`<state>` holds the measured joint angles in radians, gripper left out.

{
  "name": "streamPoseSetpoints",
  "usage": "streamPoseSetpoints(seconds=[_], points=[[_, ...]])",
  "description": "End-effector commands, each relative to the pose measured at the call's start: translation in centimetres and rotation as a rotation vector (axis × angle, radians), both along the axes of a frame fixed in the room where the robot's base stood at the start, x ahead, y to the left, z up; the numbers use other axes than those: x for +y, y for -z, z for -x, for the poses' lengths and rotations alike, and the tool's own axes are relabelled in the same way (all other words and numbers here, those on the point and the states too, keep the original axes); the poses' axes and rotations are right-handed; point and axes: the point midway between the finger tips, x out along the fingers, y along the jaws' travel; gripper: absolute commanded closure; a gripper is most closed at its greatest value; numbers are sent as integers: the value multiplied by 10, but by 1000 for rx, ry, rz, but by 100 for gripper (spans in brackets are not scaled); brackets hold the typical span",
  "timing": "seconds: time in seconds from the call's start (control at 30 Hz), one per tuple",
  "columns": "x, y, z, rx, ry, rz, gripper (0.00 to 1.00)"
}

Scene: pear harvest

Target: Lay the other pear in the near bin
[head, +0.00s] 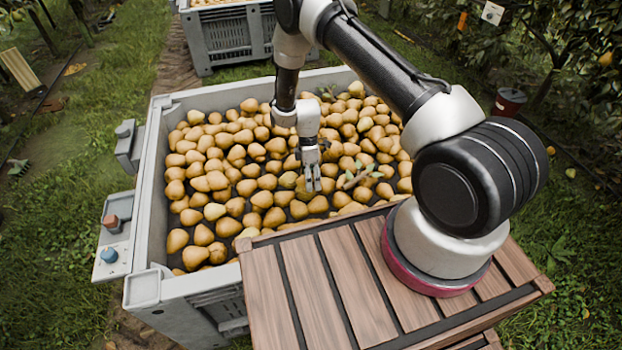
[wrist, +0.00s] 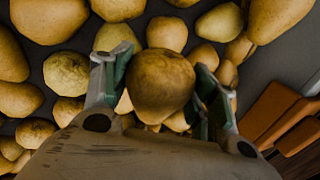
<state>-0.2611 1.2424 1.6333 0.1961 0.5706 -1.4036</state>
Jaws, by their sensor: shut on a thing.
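The near bin (head: 157,190) is a large grey crate with many yellow-brown pears spread over its dark floor. My gripper (head: 313,185) is inside the bin's outline, low over the pears near the middle. In the wrist view my gripper (wrist: 160,95) has its two fingers on either side of a brown pear (wrist: 160,80) and is shut on it. Other pears lie close below and around the held pear. In the head view the held pear is hard to tell from the pears around it.
A slatted wooden deck (head: 320,290) stands at the bin's front edge. A second grey bin (head: 226,38) with pears stands behind. Leafy twigs (head: 358,175) lie on the pears right of my gripper. A red bucket (head: 509,102) stands on the grass at right.

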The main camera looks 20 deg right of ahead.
Motion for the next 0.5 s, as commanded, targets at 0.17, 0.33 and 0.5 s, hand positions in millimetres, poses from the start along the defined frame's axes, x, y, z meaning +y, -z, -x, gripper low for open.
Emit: streamPoseSetpoints(seconds=[0.17,0.33,0.5], points=[[0,3,0,0,0,0,71],[0,6,0,1,0,0,71],[0,8,0,0,0,0,71]])
